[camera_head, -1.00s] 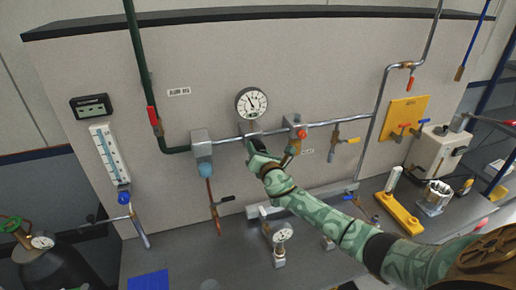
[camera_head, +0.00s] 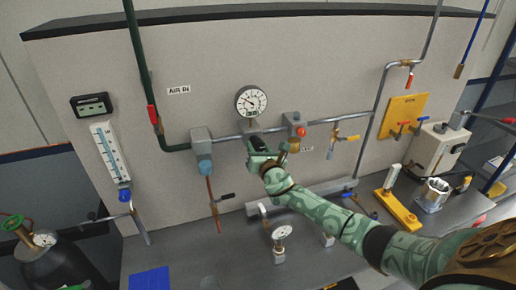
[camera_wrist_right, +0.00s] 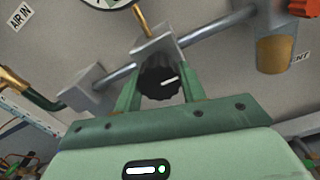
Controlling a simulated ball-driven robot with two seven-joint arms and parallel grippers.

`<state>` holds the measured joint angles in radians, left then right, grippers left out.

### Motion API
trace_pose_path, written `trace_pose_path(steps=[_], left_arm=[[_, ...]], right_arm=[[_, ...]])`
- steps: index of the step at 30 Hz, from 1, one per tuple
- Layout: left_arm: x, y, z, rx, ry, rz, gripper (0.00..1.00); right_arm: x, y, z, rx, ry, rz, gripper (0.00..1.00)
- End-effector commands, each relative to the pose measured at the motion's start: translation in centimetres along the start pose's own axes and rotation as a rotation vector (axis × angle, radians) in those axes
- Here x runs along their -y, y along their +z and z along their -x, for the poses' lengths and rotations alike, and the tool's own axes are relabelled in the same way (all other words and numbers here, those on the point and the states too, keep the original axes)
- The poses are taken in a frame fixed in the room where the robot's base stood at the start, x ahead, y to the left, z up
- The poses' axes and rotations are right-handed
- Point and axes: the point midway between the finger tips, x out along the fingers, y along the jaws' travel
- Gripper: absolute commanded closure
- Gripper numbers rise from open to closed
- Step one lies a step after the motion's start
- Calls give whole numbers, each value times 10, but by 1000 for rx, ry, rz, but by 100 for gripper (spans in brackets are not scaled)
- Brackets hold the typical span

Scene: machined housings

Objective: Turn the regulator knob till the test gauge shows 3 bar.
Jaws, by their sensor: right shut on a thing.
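The test gauge (camera_head: 251,102) is a round white dial above the pipe in the middle of the panel. Its needle leans to the upper left; the numbers are too small to read. In the right wrist view only its lower rim (camera_wrist_right: 103,3) shows. The black ridged regulator knob (camera_wrist_right: 160,82) with a white mark sits below the grey regulator body (camera_wrist_right: 160,44). My right gripper (camera_head: 258,149) is shut on the knob, with its green fingers on either side of it. In the head view the gripper mostly hides the knob. My left gripper is not in view.
A metal pipe (camera_head: 340,118) crosses the panel through a grey filter block (camera_head: 202,148) and a block with a red button (camera_head: 296,132). A second small gauge (camera_head: 282,233) stands on the bench below my arm. A blue mat (camera_head: 149,280) lies at the front left.

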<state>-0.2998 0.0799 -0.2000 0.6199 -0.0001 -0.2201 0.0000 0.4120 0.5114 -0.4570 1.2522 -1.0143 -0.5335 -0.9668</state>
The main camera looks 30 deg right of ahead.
Motion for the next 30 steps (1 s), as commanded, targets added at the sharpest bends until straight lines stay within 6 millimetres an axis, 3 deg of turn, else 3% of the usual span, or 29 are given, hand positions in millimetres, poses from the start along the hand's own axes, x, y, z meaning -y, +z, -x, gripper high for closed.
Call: trace_pose_path(steps=[1, 3, 14, 17, 30], left_arm=[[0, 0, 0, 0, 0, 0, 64], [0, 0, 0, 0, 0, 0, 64], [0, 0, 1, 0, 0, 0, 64], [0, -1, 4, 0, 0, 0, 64], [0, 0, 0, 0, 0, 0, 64]], right_arm=[[0, -1, 0, -1, 0, 0, 54], [0, -1, 0, -1, 0, 0, 38], [0, -1, 6, -2, 0, 0, 38], [0, -1, 21, -3, 1, -1, 38], [1, -3, 133, -4, 1, -1, 38]])
